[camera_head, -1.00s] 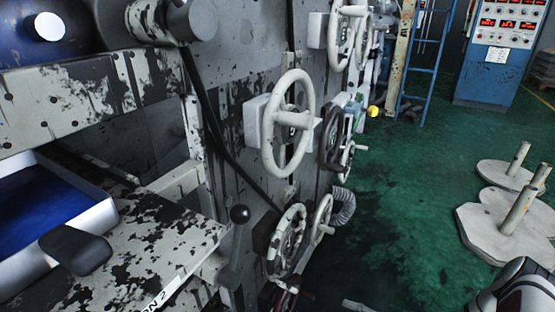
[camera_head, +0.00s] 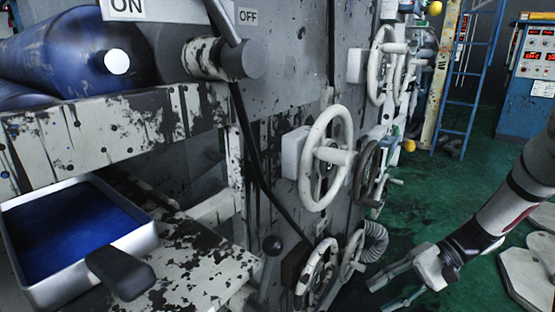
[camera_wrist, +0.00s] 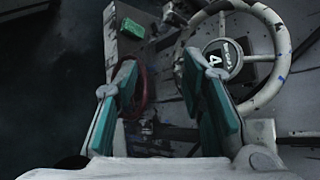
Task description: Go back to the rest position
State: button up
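My gripper (camera_head: 396,286) is at the lower right of the head view, at the end of my arm, in front of the machine and over the green floor. In the wrist view its two fingers with teal pads (camera_wrist: 160,100) stand apart with nothing between them. A white handwheel with a dark hub (camera_wrist: 238,58) is beyond the right finger in the wrist view, and a reddish wheel (camera_wrist: 138,92) shows behind the fingers. I cannot tell whether the gripper touches anything, but no contact is visible.
Several handwheels (camera_head: 326,157) stick out from the machine's side. A tray of blue liquid (camera_head: 135,240) with a dark handle sits at the left. A blue ladder (camera_head: 466,80) and control cabinet (camera_head: 530,85) stand behind. The green floor (camera_head: 440,185) has free room; pale stands (camera_head: 530,275) are at the right.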

jog(key=s+a+r+n+h, duration=0.1)
jog(key=s+a+r+h, duration=0.1)
jog(key=s+r, duration=0.25)
jog(key=s+a+r+n+g+h, duration=0.1)
jog(key=s+a+r+h, duration=0.1)
jog(key=s+r+h, duration=0.3)
jog(key=s+a+r+n, duration=0.1)
jog(key=s+a+r, duration=0.1)
jog(key=s+r, duration=0.3)
jog(key=s+d+r+n+t+h, duration=0.25)
jog(key=s+h, duration=0.25)
jog(key=s, duration=0.8)
notch_tip(320, 180, up, 35)
jog(key=t+p, duration=0.5)
jog(key=p, duration=2.7)
jog(key=shift+w+a+f, duration=0.1)
